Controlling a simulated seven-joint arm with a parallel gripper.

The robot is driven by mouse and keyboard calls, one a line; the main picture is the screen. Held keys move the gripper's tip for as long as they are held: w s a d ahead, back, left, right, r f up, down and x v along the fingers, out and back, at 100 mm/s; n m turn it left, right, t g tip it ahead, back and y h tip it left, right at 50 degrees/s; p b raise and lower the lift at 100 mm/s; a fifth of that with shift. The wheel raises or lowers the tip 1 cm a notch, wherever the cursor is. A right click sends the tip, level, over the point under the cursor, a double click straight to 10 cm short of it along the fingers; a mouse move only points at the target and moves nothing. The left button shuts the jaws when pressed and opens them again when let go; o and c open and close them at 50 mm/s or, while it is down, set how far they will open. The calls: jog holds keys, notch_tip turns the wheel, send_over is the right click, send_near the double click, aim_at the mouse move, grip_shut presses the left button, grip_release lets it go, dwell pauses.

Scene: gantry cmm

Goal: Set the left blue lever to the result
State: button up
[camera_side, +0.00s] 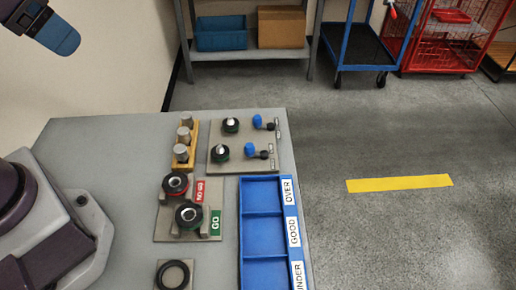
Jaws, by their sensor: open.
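Two blue levers stand on a beige plate (243,165) at the table's far right. The farther blue lever (257,121) has its knob beside a small black part. The nearer blue lever (250,149) sits slightly more to the left, also beside a small black part. Both are small here, so their exact settings are hard to read. A black round part with a pale top stands left of each lever. Part of my arm shows at the top left, with a blue end piece. My gripper's fingers are not visible, and nothing of mine is near the levers.
A blue tray (243,240) has compartments labelled OVER, GOOD and UNDER. Two black ring gauges (189,216) stand by red and green labels. A wooden rack (193,154) holds three metal cylinders. A black ring (173,275) lies in front. Shelving and carts stand behind.

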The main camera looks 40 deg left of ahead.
jog(key=shift+d+f, duration=0.1)
jog(key=shift+c, duration=1.4)
jog(key=m+g+y, duration=0.2)
jog(key=m+g, duration=0.4)
jog(key=g, duration=0.3)
send_over(250, 145)
jog(key=w+d, duration=0.2)
notch_tip(250, 145, down, 22)
jog(key=shift+w, duration=0.9)
jog(key=shift+m+y, duration=0.3)
jog(key=x, duration=1.1)
jog(key=shift+s+d+f, duration=0.15)
jog(key=shift+s, duration=0.2)
jog(key=shift+c, duration=0.5)
jog(key=c, duration=0.8)
